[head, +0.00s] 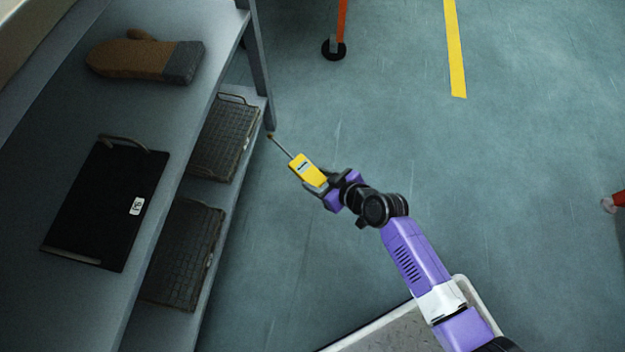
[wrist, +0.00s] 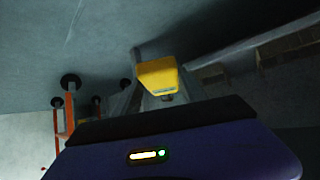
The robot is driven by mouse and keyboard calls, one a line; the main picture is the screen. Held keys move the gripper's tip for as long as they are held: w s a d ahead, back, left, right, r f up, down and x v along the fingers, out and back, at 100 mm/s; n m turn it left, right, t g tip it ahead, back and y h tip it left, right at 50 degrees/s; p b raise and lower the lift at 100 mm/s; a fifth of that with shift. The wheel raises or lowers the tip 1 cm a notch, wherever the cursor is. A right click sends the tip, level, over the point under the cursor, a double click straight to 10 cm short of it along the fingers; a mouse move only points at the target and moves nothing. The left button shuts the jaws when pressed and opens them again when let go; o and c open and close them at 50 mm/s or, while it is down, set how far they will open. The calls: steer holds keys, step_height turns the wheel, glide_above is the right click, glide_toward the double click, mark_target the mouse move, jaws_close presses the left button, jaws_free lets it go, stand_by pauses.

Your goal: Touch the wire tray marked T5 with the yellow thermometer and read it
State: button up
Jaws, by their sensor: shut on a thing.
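My gripper (head: 318,187) is shut on the yellow thermometer (head: 307,170), which has a thin metal probe pointing up and left. The thermometer also shows in the wrist view (wrist: 158,76); its display text is too small to read. The probe tip is close to the shelf's post in the head view; I cannot tell whether they touch. Two wire trays lie on the lower shelf, an upper one (head: 224,138) and a nearer one (head: 183,252). No T5 mark is legible on either.
A grey shelf unit (head: 165,213) stands at the left. Its top board holds a brown oven mitt (head: 137,59) and a black tray (head: 107,200) with a small white label. An orange post (head: 341,22) stands at the top. The floor right of the shelf is largely clear.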

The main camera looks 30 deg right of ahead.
mark_target(294, 160)
steer(key=shift+w, duration=0.1)
steer(key=w+a+f+b, duration=0.1)
steer(key=w+a+f, duration=0.2)
steer(key=a, duration=0.3)
steer(key=shift+w+a+b, duration=0.3)
steer(key=shift+w+b, duration=0.05)
steer(key=shift+w, duration=0.45)
steer(key=shift+f, duration=0.3)
stand_by(1.2)
steer(key=shift+s+f+b, duration=0.1)
steer(key=shift+f+b, duration=0.1)
steer(key=shift+b, duration=0.15)
stand_by(1.3)
step_height(294, 160, up, 6)
steer(key=p, duration=0.5)
stand_by(0.5)
